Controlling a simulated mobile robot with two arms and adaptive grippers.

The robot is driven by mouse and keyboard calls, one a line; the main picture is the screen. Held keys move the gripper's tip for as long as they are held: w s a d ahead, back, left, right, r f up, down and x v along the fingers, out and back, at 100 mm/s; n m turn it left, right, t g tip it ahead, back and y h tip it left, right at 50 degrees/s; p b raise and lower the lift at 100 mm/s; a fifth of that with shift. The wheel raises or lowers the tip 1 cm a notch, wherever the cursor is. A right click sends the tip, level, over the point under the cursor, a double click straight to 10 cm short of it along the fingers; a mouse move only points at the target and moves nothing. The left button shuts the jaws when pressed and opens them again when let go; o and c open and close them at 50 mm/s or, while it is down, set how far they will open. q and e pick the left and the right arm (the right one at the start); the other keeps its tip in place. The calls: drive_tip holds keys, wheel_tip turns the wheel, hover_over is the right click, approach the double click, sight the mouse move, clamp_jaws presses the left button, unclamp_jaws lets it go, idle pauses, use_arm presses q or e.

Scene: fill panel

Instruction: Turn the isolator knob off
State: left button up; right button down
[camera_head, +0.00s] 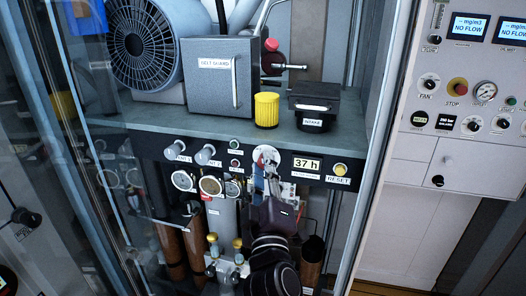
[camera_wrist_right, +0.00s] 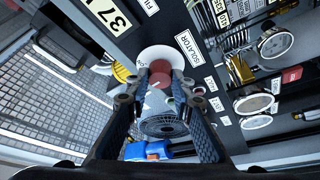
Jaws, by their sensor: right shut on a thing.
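The isolator knob is red on a round white plate. It sits on the dark front strip of the cabinet, left of the "37 h" display. In the head view its white plate (camera_head: 266,154) shows above my right gripper (camera_head: 270,178), which hides most of the knob. In the right wrist view the red knob (camera_wrist_right: 160,70) lies between the two fingertips of the right gripper (camera_wrist_right: 158,88), beside an "ISOLATOR" label (camera_wrist_right: 188,48). The fingers are shut on the knob. The knob's exact pointing is hard to read. My left gripper is not in view.
Left of the knob are two grey knobs (camera_head: 205,155) and gauges (camera_head: 211,185). Right of it are the display (camera_head: 307,164) and a yellow reset button (camera_head: 340,169). A yellow cap (camera_head: 266,109) stands on the shelf above. Pipes and valves crowd the space below.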

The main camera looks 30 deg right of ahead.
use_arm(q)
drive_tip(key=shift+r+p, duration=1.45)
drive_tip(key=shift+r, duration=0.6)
use_arm(e)
drive_tip(key=shift+r+n+g+y, duration=0.15)
drive_tip(key=shift+n+g+y, duration=0.35)
drive_tip(key=shift+n, duration=1.45)
drive_tip(key=shift+r+n+g+y, duration=0.25)
drive_tip(key=shift+n+y, duration=0.45)
drive_tip(key=shift+n, duration=1.25)
drive_tip(key=shift+d+f, duration=0.1)
drive_tip(key=c, duration=1.7)
unclamp_jaws()
drive_tip(key=shift+f, duration=0.1)
